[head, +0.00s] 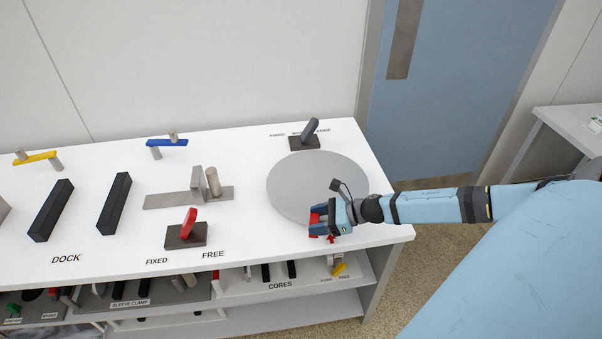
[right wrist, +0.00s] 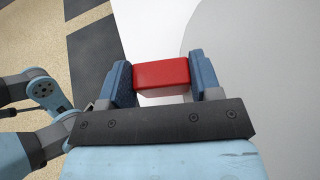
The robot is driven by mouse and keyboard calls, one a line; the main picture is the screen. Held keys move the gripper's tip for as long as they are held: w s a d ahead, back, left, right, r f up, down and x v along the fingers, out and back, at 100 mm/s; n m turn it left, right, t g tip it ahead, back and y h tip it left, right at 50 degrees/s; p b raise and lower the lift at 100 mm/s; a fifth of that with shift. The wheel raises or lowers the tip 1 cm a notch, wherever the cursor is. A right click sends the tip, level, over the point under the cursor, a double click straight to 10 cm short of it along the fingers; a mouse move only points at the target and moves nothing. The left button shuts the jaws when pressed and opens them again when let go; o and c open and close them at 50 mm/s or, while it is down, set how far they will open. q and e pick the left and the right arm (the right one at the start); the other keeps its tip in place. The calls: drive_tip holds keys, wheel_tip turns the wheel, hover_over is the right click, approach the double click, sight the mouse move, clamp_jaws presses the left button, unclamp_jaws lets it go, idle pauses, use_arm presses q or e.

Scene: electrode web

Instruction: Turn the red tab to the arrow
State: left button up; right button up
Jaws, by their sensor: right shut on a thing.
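A round grey disc (head: 308,178) lies flat at the right end of the white table. My right gripper (head: 318,220) is at its front edge. In the right wrist view the red tab (right wrist: 162,74) sits between the two blue fingers of this gripper (right wrist: 159,72), which is shut on it. In the head view the gripper mostly hides the tab. A small red mark (head: 331,238), perhaps the arrow, shows on the table just in front of the gripper. My left gripper is not in view.
A dark grey lever (head: 310,128) stands behind the disc. A red lever (head: 188,222) on a dark base, a grey bracket (head: 160,199) and black bars (head: 115,202) are to the left. The table's right edge is close by. Shelves with parts (head: 290,270) are below.

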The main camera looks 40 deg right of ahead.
drive_tip(key=d, duration=0.1)
drive_tip(key=s+n+g+y+b, duration=0.1)
drive_tip(key=s+d+n+b, duration=0.1)
drive_tip(key=shift+s+d+f+g, duration=0.1)
drive_tip(key=shift+d+f+g, duration=0.2)
drive_tip(key=shift+g, duration=0.1)
drive_tip(key=shift+s+d+r+n+g+y+b, duration=0.15)
drive_tip(key=shift+s+d+n+g+y+b, duration=0.1)
drive_tip(key=shift+d+n+y+b, duration=0.15)
drive_tip(key=shift+s+d+r+n+g+y+b, duration=0.2)
drive_tip(key=shift+s+d+g+y+b, duration=0.1)
drive_tip(key=shift+d, duration=0.15)
drive_tip(key=shift+w, duration=0.1)
drive_tip(key=o, duration=1.3)
drive_tip(key=shift+d, duration=0.1)
